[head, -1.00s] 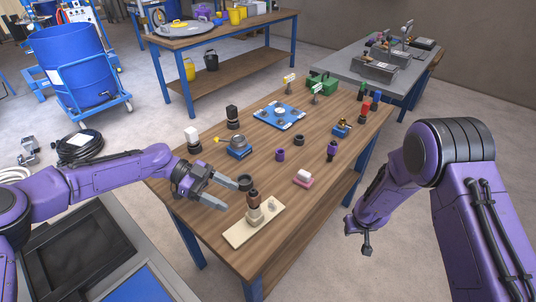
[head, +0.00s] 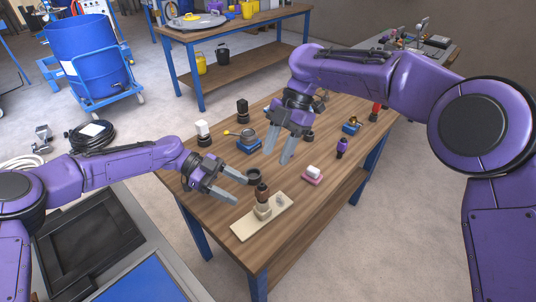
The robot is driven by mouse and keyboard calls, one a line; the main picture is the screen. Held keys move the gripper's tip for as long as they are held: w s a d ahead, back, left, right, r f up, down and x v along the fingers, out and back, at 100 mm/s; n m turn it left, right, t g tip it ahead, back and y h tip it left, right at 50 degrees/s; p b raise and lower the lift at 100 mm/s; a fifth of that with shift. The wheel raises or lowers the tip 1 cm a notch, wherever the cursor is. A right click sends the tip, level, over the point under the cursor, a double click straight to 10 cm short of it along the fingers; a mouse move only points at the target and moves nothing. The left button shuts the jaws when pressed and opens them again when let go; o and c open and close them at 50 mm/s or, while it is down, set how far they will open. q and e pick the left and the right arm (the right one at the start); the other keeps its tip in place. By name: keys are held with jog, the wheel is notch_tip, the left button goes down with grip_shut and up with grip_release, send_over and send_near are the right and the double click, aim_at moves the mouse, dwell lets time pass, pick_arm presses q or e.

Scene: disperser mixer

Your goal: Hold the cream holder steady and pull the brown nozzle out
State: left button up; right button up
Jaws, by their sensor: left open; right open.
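The cream holder (head: 246,226) is a flat plate with a raised socket, lying near the table's front corner. The brown nozzle (head: 262,193) stands upright in the socket. My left gripper (head: 236,190) is open and empty, just left of the nozzle, with its fingers pointing right towards it; it appears apart from the holder. My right gripper (head: 279,152) is open and empty, above the table behind the nozzle, with its fingers pointing down. The lower part of the nozzle is hidden inside the holder.
A black ring (head: 254,176) lies just behind the nozzle, close to my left fingers. A pink block with a white top (head: 313,174) sits to the right. A blue-based fixture (head: 248,146) and black and white parts stand farther back. The table's front right is clear.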

aim_at(267, 206)
pick_arm(q)
jog(key=x, duration=1)
jog(key=shift+d+f, duration=0.1)
jog(key=shift+d, duration=0.05)
